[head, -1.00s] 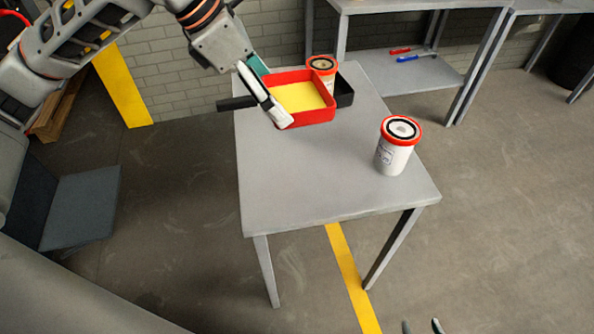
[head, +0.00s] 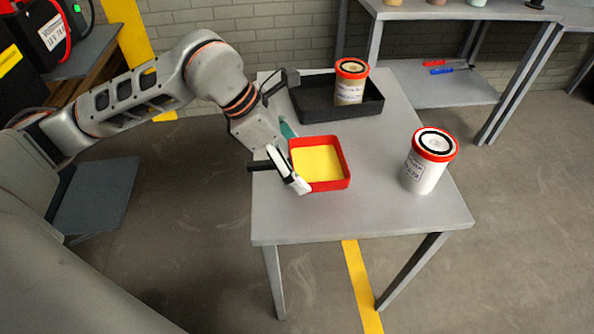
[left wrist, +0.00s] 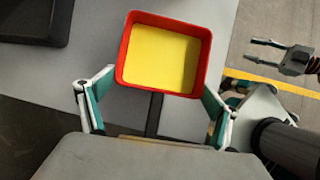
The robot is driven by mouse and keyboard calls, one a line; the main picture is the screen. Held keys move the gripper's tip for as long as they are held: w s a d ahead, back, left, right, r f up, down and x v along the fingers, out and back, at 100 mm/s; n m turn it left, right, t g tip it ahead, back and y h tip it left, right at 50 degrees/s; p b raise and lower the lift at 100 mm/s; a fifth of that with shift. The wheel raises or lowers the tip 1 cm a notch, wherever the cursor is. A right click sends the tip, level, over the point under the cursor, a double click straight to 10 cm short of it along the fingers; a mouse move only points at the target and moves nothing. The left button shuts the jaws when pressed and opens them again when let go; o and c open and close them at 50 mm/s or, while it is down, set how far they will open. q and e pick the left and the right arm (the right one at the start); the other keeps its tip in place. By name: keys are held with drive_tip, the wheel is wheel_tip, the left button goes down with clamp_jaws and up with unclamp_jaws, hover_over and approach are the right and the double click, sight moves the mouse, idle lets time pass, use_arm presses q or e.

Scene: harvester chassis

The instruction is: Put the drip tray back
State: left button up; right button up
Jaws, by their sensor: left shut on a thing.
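The drip tray (head: 342,183) is a square red tray with a yellow inside and a black handle. It is level, over or on the left part of the grey table; I cannot tell if it touches. My left gripper (head: 296,160) is closed across its handle end, one finger on each side, and the handle sticks out between the fingers. The left wrist view shows the tray (left wrist: 203,62) between the fingers. My right gripper (left wrist: 254,52) shows in the left wrist view, off the table, its fingers apart and empty.
A black tray (head: 305,110) holding a red-lidded canister (head: 349,90) sits at the back of the table (head: 385,210). Another red-lidded white canister (head: 424,175) stands at the right. The table's front is clear. A shelf bench (head: 415,92) stands behind.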

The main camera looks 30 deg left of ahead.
use_arm(q)
wheel_tip(320, 180, down, 4)
drive_tip(key=shift+b, duration=0.5)
drive_tip(key=shift+f, duration=0.1)
drive_tip(key=o, duration=1)
drive_tip(key=shift+c, duration=0.2)
use_arm(e)
drive_tip(key=shift+s+a+f, duration=0.1)
drive_tip(key=shift+s+f, duration=0.1)
